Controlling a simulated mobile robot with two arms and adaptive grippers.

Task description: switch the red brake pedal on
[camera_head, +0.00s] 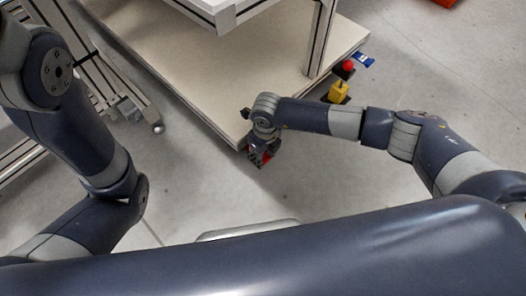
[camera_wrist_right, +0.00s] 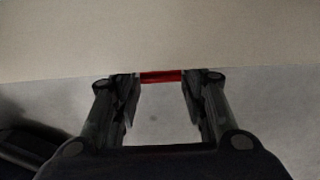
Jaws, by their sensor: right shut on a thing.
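The red brake pedal (camera_head: 266,158) shows as small red patches at the near corner of the low platform, mostly hidden by my right gripper (camera_head: 258,153). In the right wrist view, the pedal is a short red bar (camera_wrist_right: 161,76) just below the pale platform edge. It spans the space between the two fingertips of my right gripper (camera_wrist_right: 160,84), which is shut on it. Whether the pedal is tilted up or down cannot be told. My left arm comes in at the left, but its gripper is not seen.
The low beige platform (camera_head: 185,62) lies behind the gripper, under an aluminium frame (camera_head: 320,40). A yellow box (camera_head: 339,92) with a red button and a blue piece (camera_head: 364,59) are along its right side. Another wheeled frame (camera_head: 110,85) stands left. Grey floor is free in front.

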